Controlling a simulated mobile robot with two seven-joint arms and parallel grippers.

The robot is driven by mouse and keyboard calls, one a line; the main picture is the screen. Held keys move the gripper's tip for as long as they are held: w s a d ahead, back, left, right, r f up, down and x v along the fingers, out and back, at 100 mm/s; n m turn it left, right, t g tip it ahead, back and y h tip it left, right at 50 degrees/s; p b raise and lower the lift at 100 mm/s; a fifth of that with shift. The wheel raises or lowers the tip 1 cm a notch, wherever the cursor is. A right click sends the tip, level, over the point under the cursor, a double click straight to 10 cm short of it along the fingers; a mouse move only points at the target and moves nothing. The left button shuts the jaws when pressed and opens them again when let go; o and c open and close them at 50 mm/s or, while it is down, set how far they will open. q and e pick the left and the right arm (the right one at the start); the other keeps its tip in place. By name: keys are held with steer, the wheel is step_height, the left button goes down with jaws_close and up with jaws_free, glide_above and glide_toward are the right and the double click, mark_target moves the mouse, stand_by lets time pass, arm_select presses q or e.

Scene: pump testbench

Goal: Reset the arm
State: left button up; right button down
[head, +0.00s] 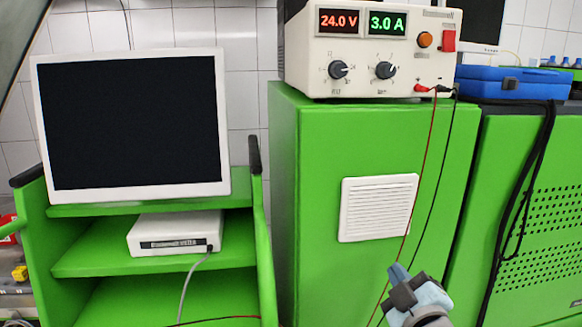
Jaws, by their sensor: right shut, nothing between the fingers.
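My right gripper (399,276) shows at the bottom, right of the middle, in the head view. Its fingers are shut with nothing between them. It points up and to the left, in front of the lower part of the green cabinet (312,200), below the white vent grille (378,207). I cannot tell how far it is from the cabinet face. My left gripper is not in view.
A power supply (365,50) reading 24.0 V and 3.0 A stands on the cabinet. Its red and black leads hang down near my right gripper. A monitor (133,122) and white box (176,233) sit on a green shelf cart (100,262). A blue case (510,82) lies right.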

steer(key=s+d+f+m+g+h, duration=0.1)
steer(key=s+d+f+m+g, duration=0.15)
steer(key=s+f+g, duration=0.4)
steer(key=s+d+f+m+g+h, duration=0.1)
steer(key=s+d+f+m, duration=0.2)
steer(key=f, duration=0.6)
steer(key=s+d+f+m+g, duration=0.15)
steer(key=s+f+g, duration=0.25)
steer(key=s, duration=0.6)
steer(key=s+f+m+g, duration=0.2)
steer(key=s+f+g, duration=0.25)
steer(key=s, duration=0.55)
steer(key=w+a+f+n+t+y+p, duration=0.1)
steer(key=w+a+f+t+y+p, duration=0.2)
steer(key=w+a+f+t, duration=0.3)
steer(key=shift+w+a+f+t+p, duration=0.15)
steer(key=shift+a+f+t+p, duration=0.3)
steer(key=shift+f+t+p, duration=0.85)
